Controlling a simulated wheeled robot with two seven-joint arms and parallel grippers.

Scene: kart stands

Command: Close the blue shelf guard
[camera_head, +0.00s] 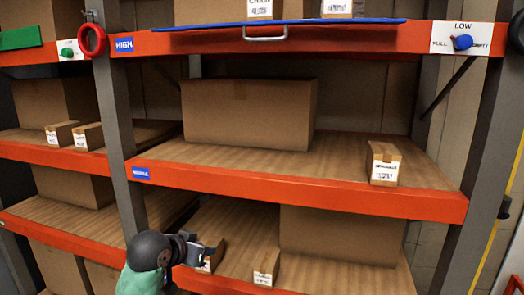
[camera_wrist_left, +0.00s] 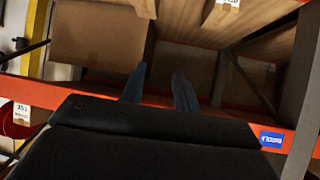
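The blue shelf guard (camera_head: 340,21) shows as a thin blue strip along the top orange beam marked HIGH, seen nearly edge-on. A silver handle (camera_head: 265,37) hangs at its front edge. My left gripper (camera_head: 212,257) is low in the head view, in front of the lower shelf, well below the guard and apart from it. In the left wrist view its two fingers (camera_wrist_left: 159,88) stand apart with nothing between them. The guard cannot be made out in the left wrist view. My right gripper is not in view.
A large carton (camera_head: 250,112) and a small labelled box (camera_head: 384,163) stand on the middle shelf. Grey posts (camera_head: 117,130) and orange beams (camera_head: 300,188) frame the rack. A blue knob (camera_head: 462,42) sits at the upper right, a red ring (camera_head: 92,40) at the upper left.

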